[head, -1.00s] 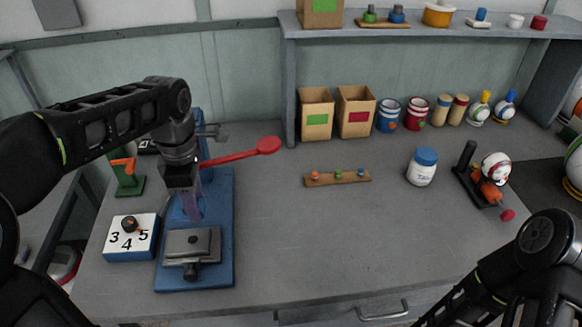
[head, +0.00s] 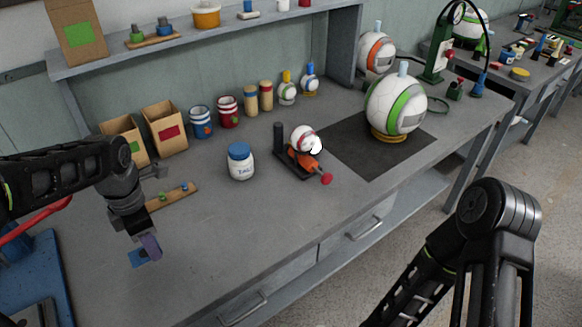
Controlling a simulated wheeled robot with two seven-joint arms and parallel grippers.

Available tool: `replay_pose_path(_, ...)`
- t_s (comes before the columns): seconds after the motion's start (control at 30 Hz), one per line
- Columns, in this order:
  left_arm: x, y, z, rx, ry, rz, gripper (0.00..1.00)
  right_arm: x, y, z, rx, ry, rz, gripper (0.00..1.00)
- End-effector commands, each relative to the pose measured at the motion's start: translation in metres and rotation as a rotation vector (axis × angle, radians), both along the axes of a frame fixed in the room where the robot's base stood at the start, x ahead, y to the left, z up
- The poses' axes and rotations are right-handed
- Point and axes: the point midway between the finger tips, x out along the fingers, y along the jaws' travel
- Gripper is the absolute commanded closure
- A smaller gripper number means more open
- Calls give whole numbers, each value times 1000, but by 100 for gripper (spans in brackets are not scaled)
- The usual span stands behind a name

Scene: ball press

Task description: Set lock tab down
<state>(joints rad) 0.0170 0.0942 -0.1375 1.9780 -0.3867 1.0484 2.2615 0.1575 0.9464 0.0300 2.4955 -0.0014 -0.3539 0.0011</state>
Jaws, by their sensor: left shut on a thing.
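My left gripper (head: 148,246) comes in from the left over the bench, fingers pointing down. It is shut on a small flat blue piece, which I take to be the lock tab (head: 137,258). The fingers partly hide the tab. It is at or just above the grey bench top; I cannot tell whether it touches. My right arm shows at the lower right, but its gripper is out of the picture.
A blue press base (head: 50,262) with a red lever (head: 35,220) is at the left edge. A wooden peg strip (head: 172,197) lies behind my left gripper. A talc jar (head: 241,163) and a clamp stand with a small ball (head: 305,140) are farther right. The bench front-centre is clear.

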Motion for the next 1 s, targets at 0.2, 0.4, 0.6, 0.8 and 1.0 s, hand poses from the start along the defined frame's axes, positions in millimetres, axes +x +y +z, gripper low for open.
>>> replay_pose_path(0.2,0,-1,0,0,0,-3,98,0,-1,0,-1,1,-1,64)
replay_pose_path(0.4,0,-1,-2,0,0,-3,98,0,0,0,-1,1,-1,64)
replay_pose_path(0.6,-1,0,-30,0,5,-2,98,0,-1,3,-1,1,-2,64)
replay_pose_path(0.8,0,0,-59,0,2,-2,98,0,-1,5,-1,1,-2,64)
replay_pose_path(1.0,1,0,-62,0,-1,-3,98,0,-1,5,-1,1,-2,64)
